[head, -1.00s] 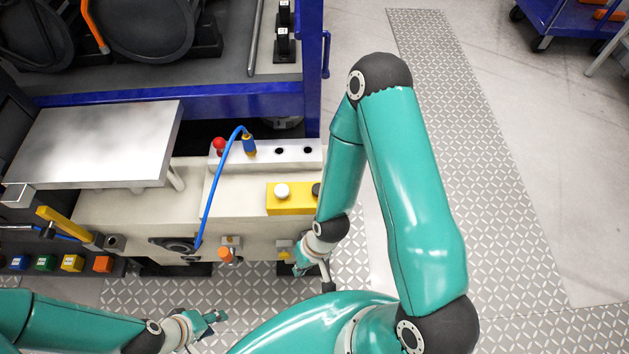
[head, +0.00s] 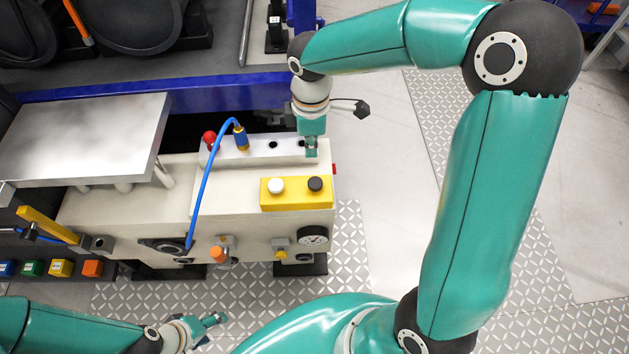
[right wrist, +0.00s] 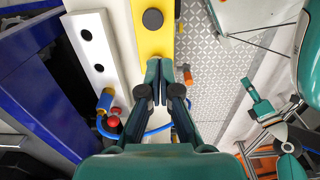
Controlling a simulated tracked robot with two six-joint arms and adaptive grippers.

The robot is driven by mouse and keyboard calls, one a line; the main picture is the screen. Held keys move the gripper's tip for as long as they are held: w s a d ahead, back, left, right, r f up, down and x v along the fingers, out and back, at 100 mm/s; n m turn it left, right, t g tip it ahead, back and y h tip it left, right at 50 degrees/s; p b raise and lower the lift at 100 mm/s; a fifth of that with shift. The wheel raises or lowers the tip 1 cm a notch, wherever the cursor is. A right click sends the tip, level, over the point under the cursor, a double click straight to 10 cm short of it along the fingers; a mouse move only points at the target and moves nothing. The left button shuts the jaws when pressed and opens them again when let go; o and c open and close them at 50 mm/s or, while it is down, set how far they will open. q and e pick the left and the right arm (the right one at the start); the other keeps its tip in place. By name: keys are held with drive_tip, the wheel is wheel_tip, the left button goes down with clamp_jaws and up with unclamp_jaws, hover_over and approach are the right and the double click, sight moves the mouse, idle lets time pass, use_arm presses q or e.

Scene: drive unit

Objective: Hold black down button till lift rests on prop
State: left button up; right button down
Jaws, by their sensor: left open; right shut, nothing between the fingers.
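The black button (head: 315,184) sits beside the white button (head: 276,186) on a yellow control box (head: 297,203). In the right wrist view the black button (right wrist: 152,19) lies ahead of the fingertips. My right gripper (head: 311,154) is shut and empty, pointing down over the right end of the pale block, behind the black button in the head view. In the right wrist view its fingertips (right wrist: 167,68) overlap the yellow box and hide the white button. A flat silver plate (head: 85,135), perhaps the lift, stands on posts at left. I cannot identify the prop. My left gripper (head: 215,320) is open and empty.
A blue cable (head: 203,190) arches from the pale block (head: 180,148) with its red knob (head: 209,138). A gauge (head: 313,236) and an orange knob (head: 218,254) are on the unit's front. A blue frame (head: 200,87) stands behind. Floor at right is free.

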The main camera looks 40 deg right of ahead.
sight(312, 186)
drive_tip(key=shift+d+r, duration=0.15)
drive_tip(key=shift+r, duration=0.05)
drive_tip(key=shift+f, duration=0.15)
wheel_tip(312, 186, down, 14)
drive_tip(key=shift+r+b, duration=0.1)
drive_tip(key=shift+b, duration=0.35)
idle(0.3)
